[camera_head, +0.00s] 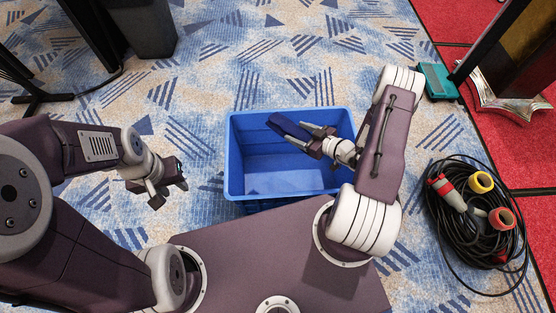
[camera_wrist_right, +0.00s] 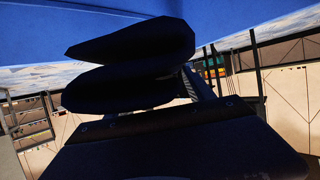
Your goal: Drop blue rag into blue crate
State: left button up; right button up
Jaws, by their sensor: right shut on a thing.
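The blue crate (camera_head: 233,160) stands open on the carpet in front of my base. The dark blue rag (camera_head: 285,124) is over the crate's opening, near its far wall. My right gripper (camera_head: 304,133) is over the crate and shut on the rag. In the right wrist view, dark folded shapes (camera_wrist_right: 130,45) fill the middle; they are too dark to tell rag from fingers, with the crate's blue surface (camera_wrist_right: 60,20) above them. My left gripper (camera_head: 170,188) is open and empty, left of the crate and apart from it.
A coil of black cable with red and yellow connectors (camera_head: 477,215) lies at the right. A teal box (camera_head: 438,80) and a metal stand foot (camera_head: 510,104) are at the upper right. A dark bin (camera_head: 143,28) stands at the upper left. Carpet behind the crate is clear.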

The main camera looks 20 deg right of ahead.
jog(key=shift+w+a, duration=0.1)
jog(key=shift+a, duration=0.05)
jog(key=shift+f, duration=0.15)
jog(key=shift+f+b, duration=0.3)
jog(key=shift+b, duration=0.25)
notch_tip(320, 180, down, 5)
jog(key=b, duration=0.5)
jog(key=shift+b, duration=0.4)
jog(key=o, duration=1.5)
